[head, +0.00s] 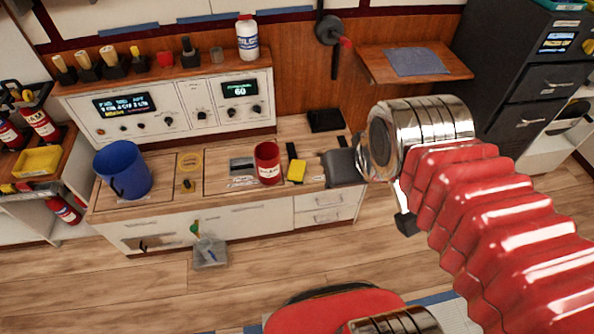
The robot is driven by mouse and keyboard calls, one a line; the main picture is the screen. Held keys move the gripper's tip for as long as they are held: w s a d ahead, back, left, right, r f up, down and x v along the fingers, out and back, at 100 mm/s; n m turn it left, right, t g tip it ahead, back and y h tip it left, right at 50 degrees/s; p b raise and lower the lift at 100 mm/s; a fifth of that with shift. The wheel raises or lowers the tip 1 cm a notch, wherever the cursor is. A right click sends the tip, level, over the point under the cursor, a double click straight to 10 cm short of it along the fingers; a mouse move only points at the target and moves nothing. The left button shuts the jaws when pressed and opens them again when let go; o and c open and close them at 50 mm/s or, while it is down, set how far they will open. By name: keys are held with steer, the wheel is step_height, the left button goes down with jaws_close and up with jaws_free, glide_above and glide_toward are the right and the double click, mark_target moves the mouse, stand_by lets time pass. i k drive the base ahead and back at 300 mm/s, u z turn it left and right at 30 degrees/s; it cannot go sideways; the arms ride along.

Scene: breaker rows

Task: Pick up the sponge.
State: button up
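A small yellow block (296,171), which looks like the sponge, lies on the wooden counter just right of a red can. My gripper (406,222) is partly in view below the silver end of my arm, to the right of the block and apart from it. A black tip on a pale metal piece shows there. My arm hides the rest, so its opening cannot be made out. Nothing is seen held in it.
The red can (267,163) stands close left of the block. A dark grey box shape (345,167) is close to its right, by my arm. A blue bucket (123,169) stands at the counter's left. A control panel (172,107) rises behind. A red seat (333,311) is in front.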

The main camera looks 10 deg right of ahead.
mark_target(296, 173)
steer(key=i, duration=1)
steer(key=k, duration=1.3)
steer(key=u, duration=0.45)
steer(key=i, duration=0.85)
steer(key=u, duration=0.05)
